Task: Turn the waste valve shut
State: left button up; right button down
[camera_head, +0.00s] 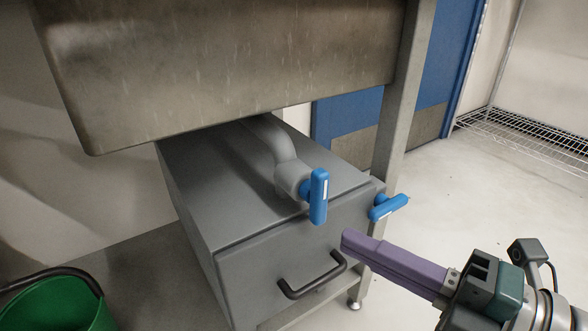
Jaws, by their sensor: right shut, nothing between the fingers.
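A grey bent pipe (266,137) comes down under the metal sink and carries a valve with a blue lever (318,196). The lever stands nearly upright and has a white mark. A second blue lever (388,207) sits lower right, at the corner of the grey box, and lies nearly level. Neither lever's label can be read, so I cannot tell which is the waste valve by name. My right gripper (346,241) comes in from the lower right, its purple fingers shut and empty. Its tips are below both levers, apparently touching neither. My left gripper is out of view.
The metal sink (225,65) overhangs the levers, and a metal leg (404,85) stands behind the second one. The grey box (235,265) has a black handle (312,278). A green bucket (60,305) stands lower left. The floor at right is clear before a wire rack (520,130).

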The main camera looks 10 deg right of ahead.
aim_at(315, 195)
jog(key=w+a+b, duration=0.2)
jog(key=w+b, duration=0.1)
jog(key=w, duration=0.5)
jog(key=shift+w, duration=0.3)
jog(key=shift+a, duration=0.1)
jog(key=shift+d+m+b, duration=0.2)
jog(key=shift+m+b, duration=0.1)
jog(key=shift+m, duration=0.5)
